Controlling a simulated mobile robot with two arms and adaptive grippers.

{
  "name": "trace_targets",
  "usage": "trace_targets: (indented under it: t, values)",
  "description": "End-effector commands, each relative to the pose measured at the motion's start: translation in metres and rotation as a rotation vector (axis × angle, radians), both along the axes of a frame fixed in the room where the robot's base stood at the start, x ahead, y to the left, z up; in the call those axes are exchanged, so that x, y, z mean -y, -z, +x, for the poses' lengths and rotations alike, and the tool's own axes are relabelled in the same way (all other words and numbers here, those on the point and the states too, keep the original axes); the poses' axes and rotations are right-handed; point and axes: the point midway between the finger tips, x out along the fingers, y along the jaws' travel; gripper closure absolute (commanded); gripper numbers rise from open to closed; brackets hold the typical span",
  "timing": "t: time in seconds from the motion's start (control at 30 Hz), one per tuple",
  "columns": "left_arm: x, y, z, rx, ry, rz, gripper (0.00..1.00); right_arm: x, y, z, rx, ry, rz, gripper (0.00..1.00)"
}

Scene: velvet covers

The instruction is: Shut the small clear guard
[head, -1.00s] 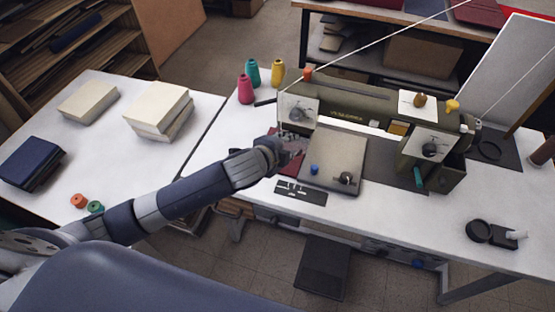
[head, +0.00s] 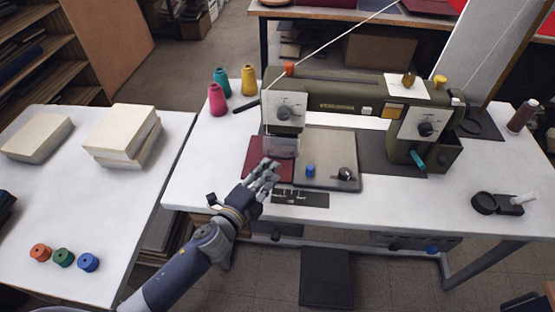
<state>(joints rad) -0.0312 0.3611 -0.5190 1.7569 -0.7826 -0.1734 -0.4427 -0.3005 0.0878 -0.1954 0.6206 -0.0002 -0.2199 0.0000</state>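The small clear guard (head: 282,147) is a see-through panel under the left head of the olive sewing machine (head: 340,98). It hangs low in front of the needle area, above the dark red cover (head: 262,158). My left gripper (head: 268,172) is just in front of and below the guard, over the red cover. Its pale fingers point up towards the guard; I cannot tell whether they touch it or how far apart they are. Nothing is seen held in them. My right gripper is not in view.
A beige plate (head: 331,158) with a blue knob (head: 310,171) and a dark knob (head: 346,174) lies right of the red cover. Thread cones (head: 217,99) stand left of the machine. A black magnifier (head: 484,203) lies at the right. The white table front is mostly clear.

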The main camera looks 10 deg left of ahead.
Motion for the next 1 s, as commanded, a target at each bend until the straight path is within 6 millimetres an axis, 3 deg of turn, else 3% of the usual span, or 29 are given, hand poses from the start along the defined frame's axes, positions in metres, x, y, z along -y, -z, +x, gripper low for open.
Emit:
trace_targets:
  t: [0.1,0.33,0.77,0.8,0.9,1.0]
  values:
    - [0.009,0.001,0.021,0.001,-0.001,-0.001,0.72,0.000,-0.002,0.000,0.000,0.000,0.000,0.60]
    - [0.020,0.005,0.047,0.001,0.000,-0.001,0.72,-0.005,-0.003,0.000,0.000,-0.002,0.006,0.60]
    - [0.024,0.007,0.056,-0.001,0.001,-0.001,0.72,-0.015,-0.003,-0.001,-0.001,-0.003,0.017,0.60]
    - [0.024,0.006,0.056,-0.001,0.000,-0.001,0.74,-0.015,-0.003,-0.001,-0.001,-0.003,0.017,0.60]
    - [0.023,0.007,0.055,-0.001,0.000,-0.001,0.97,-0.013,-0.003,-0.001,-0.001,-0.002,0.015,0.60]
    - [0.023,0.007,0.055,-0.001,0.000,-0.001,1.00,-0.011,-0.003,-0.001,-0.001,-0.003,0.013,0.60]
